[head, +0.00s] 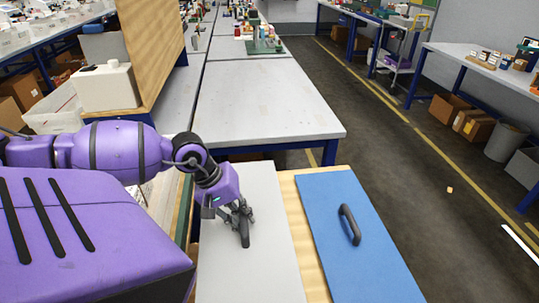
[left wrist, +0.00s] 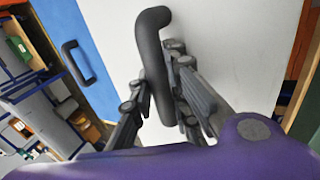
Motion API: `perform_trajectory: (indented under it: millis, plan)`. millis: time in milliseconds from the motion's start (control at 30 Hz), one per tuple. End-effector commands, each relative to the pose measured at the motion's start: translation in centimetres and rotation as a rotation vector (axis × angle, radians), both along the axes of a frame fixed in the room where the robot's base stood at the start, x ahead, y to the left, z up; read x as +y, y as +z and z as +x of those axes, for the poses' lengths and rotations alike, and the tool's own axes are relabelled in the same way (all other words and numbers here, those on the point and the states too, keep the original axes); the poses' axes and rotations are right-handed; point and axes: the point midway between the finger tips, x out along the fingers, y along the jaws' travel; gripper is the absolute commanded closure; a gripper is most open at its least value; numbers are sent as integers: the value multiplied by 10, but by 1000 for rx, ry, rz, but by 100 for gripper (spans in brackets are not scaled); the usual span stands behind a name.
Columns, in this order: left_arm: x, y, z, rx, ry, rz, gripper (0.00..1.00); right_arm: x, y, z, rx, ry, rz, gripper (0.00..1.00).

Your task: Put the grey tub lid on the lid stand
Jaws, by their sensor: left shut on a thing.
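The grey tub lid (head: 272,250) is a flat pale panel with a dark bar handle, lying in front of me in the head view. It fills much of the left wrist view (left wrist: 235,50). My left gripper (head: 241,216) is shut on the lid's handle; in the left wrist view its fingers (left wrist: 157,75) sit on both sides of the dark handle (left wrist: 151,35). The lid looks flat, and I cannot tell whether it is lifted. I cannot make out which thing is the lid stand. My right gripper is not in view.
A blue lid (head: 335,225) with a dark handle (head: 350,225) lies right of the grey one, with a wooden strip (head: 303,235) between them. A long grey table (head: 265,105) stands beyond, mostly bare nearby. A wooden panel (head: 152,40) stands at left. The right floor is open.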

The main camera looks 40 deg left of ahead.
Motion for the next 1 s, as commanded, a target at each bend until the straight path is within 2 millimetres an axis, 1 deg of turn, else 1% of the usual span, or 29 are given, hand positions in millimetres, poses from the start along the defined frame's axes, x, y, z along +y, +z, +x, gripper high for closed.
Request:
perform_trajectory:
  millis: [33, 100, 200, 300, 400, 667, 800, 867, 1000]
  plan:
    - [2, -6, 11, -2, -1, 0, 100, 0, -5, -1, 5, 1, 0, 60]
    - [4, -13, 23, -2, 1, -1, 100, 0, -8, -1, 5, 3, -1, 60]
    - [6, -32, 37, -1, 1, -2, 100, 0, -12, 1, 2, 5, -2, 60]
    - [9, -45, 48, -2, 2, -4, 100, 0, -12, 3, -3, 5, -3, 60]
    - [11, -54, 57, -3, 1, -2, 100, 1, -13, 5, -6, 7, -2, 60]
    - [13, -67, 67, -2, 0, -2, 100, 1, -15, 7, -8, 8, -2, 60]
    - [13, -89, 66, 0, 2, -4, 100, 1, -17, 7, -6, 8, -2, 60]
    - [13, -95, 67, -1, 1, -3, 100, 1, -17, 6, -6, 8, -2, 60]
    - [13, -97, 67, -3, -1, 0, 100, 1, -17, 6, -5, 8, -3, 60]
